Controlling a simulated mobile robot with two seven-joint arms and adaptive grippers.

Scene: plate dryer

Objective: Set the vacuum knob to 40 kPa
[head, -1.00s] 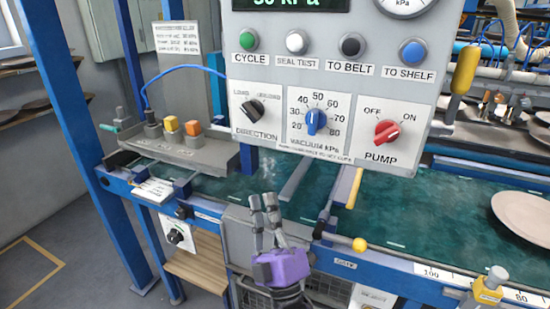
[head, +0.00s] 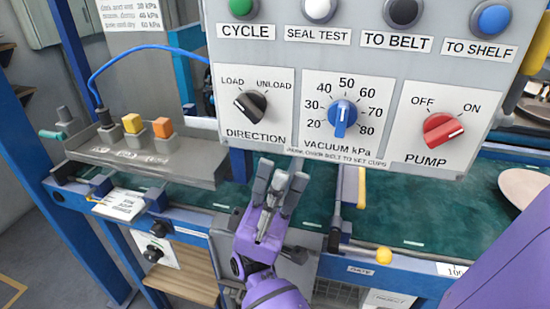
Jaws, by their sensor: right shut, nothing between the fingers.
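The blue vacuum knob (head: 342,118) sits on a white dial plate (head: 346,90) marked 20 to 80, in the middle of the grey control panel (head: 300,60). Its ridge stands nearly upright, in line with 50. My right gripper (head: 281,178) is below the panel's lower edge, left of and below the knob. Its grey fingers point up and are shut and empty, apart from the knob. My left gripper is not in view.
The black direction knob (head: 250,106) and red pump knob (head: 442,131) flank the dial. Buttons line the panel above. A green belt (head: 400,210) runs below, with a plate (head: 525,188) at right. A tray (head: 150,160) with orange and yellow blocks stands at left.

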